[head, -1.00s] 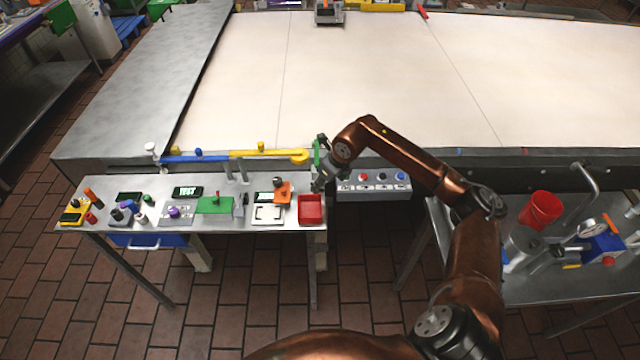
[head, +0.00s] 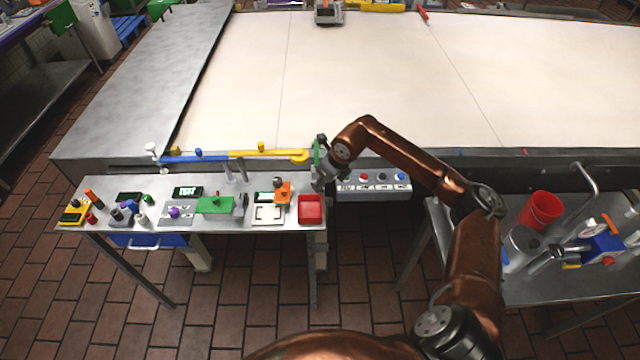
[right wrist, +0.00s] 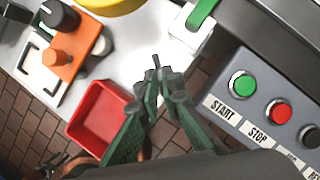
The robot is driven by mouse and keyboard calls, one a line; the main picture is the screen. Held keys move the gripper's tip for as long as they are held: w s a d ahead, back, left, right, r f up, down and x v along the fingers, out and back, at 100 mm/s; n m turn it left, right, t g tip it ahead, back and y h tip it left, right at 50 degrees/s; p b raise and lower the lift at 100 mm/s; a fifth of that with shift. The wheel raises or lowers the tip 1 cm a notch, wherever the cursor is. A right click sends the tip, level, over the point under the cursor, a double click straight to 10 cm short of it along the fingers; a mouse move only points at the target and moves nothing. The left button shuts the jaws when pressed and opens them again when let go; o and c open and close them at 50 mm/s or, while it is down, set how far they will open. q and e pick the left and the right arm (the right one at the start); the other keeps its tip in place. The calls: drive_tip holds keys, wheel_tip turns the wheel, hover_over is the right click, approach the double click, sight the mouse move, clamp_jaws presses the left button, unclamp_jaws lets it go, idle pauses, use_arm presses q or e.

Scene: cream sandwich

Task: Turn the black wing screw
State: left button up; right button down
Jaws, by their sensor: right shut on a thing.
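My right gripper (head: 320,184) points down beside the back right corner of the small metal table, just behind the red tray. In the right wrist view its dark green fingers (right wrist: 163,88) are closed together on a small dark thing at their tips, which I take to be the black wing screw (right wrist: 157,68). Most of the screw is hidden by the fingers, and its turn angle cannot be told. In the head view the screw is too small to make out. My left gripper is not in view.
The red tray (head: 310,209) and an orange block with a black knob (right wrist: 60,15) lie left of the gripper. A button box (head: 372,185) is close on its right. A green handle (right wrist: 203,12) and a yellow bar (head: 270,154) are behind it.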

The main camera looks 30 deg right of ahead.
drive_tip(key=shift+r, duration=0.1)
drive_tip(key=m, duration=0.1)
drive_tip(key=m+h, duration=0.1)
drive_tip(key=m, duration=0.1)
drive_tip(key=m+p, duration=0.1)
drive_tip(key=shift+a+m+h, duration=0.25)
drive_tip(key=shift+m+h, duration=0.15)
drive_tip(key=m+h, duration=0.1)
drive_tip(key=m, duration=0.3)
drive_tip(key=shift+w+a+m+h, duration=0.15)
drive_tip(key=shift+m+h, duration=0.25)
drive_tip(key=c, duration=2.1)
unclamp_jaws()
drive_tip(key=v, duration=1.2)
drive_tip(key=shift+w, duration=0.15)
